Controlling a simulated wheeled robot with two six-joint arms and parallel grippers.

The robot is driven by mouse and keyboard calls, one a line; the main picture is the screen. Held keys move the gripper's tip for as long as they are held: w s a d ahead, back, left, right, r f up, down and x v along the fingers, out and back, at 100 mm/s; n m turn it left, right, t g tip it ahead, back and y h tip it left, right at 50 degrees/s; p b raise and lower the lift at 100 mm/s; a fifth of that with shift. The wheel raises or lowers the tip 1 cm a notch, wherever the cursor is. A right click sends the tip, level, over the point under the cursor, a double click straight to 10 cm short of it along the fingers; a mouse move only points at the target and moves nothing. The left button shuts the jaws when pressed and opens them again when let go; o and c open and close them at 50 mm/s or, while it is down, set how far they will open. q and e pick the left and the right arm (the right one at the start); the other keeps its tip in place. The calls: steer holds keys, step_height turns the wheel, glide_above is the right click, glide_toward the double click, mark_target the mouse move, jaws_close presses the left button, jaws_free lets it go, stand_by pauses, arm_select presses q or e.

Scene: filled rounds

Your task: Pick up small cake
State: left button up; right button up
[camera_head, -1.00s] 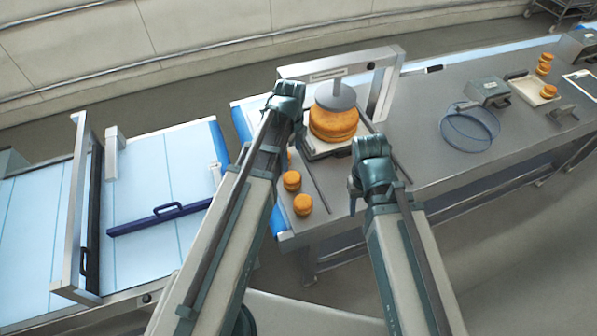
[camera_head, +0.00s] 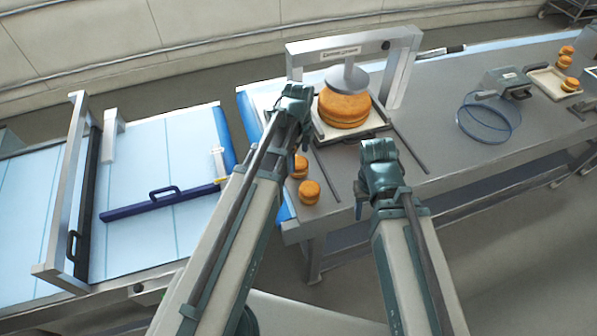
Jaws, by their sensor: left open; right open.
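Two small round cakes stand near the left end of the metal table, a nearer one (camera_head: 309,192) and a farther one (camera_head: 299,167) partly hidden by my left arm. A large layered cake (camera_head: 344,109) sits on a tray under a round press plate (camera_head: 347,77). More small cakes are stacked at the far right (camera_head: 566,55). My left gripper (camera_head: 296,92) is open, left of the large cake and beyond the two small cakes in the picture. My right gripper (camera_head: 372,170) is open and empty, to the right of the small cakes. Its height above the table is unclear.
A metal press frame (camera_head: 400,60) arches over the large cake. Rails (camera_head: 408,149) run beside the tray. A grey box (camera_head: 506,82) and blue hoops (camera_head: 488,120) lie to the right. A blue-topped conveyor (camera_head: 140,240) with a dark blue handled bar (camera_head: 160,203) is at left.

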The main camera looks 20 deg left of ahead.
mark_target(299, 162)
arm_select(q)
steer(key=f+b, duration=0.5)
steer(key=shift+w+f, duration=0.15)
steer(key=shift+w, duration=0.1)
steer(key=c, duration=0.8)
steer(key=shift+o, duration=0.2)
steer(key=shift+r, duration=0.2)
